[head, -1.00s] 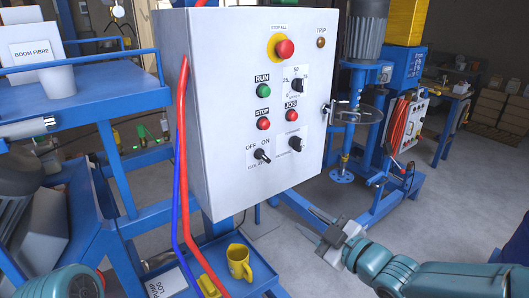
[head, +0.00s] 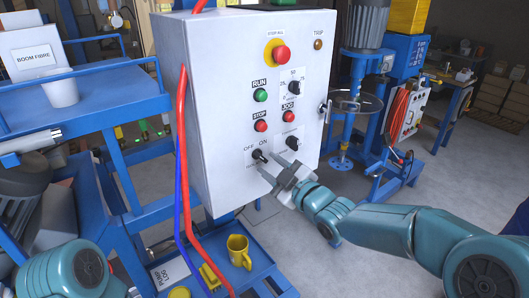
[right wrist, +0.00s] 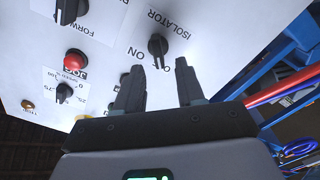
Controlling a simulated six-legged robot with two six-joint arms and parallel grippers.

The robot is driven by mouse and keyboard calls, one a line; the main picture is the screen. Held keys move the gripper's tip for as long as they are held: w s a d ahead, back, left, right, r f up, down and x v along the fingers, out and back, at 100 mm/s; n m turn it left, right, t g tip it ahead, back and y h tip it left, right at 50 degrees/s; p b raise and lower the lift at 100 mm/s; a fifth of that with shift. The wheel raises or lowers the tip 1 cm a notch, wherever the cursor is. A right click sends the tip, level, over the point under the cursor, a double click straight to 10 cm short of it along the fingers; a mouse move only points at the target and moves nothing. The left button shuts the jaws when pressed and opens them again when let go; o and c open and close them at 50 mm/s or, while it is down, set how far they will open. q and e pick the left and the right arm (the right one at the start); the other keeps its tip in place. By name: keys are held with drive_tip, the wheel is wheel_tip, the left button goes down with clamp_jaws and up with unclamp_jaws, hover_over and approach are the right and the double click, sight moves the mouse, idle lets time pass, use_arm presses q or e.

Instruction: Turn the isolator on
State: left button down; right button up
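The isolator (head: 260,156) is a small black rotary knob low on the front of the grey control box, under the OFF and ON labels. Its pointer appears to lie towards OFF. In the right wrist view the knob (right wrist: 158,46) is just beyond the fingertips and about between them. My right gripper (head: 278,169) is open and empty, close to the panel and just right of and below the knob in the head view. Its two dark fingers (right wrist: 160,72) are apart. My left gripper is out of view; only my left arm shows.
Another black knob (head: 292,143) is right of the isolator. The red STOP button (head: 260,126) and JOG button (head: 288,116) are above. Red and blue hoses (head: 184,200) run down the box's left side.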

sight(263, 159)
drive_tip(key=x, duration=0.1)
drive_tip(key=p+x, duration=0.1)
drive_tip(key=x, duration=0.1)
drive_tip(key=shift+w+f, duration=0.2)
drive_tip(key=shift+w, duration=0.25)
drive_tip(key=shift+a, duration=0.1)
drive_tip(key=shift+s+r, duration=0.1)
drive_tip(key=shift+s, duration=0.05)
clamp_jaws()
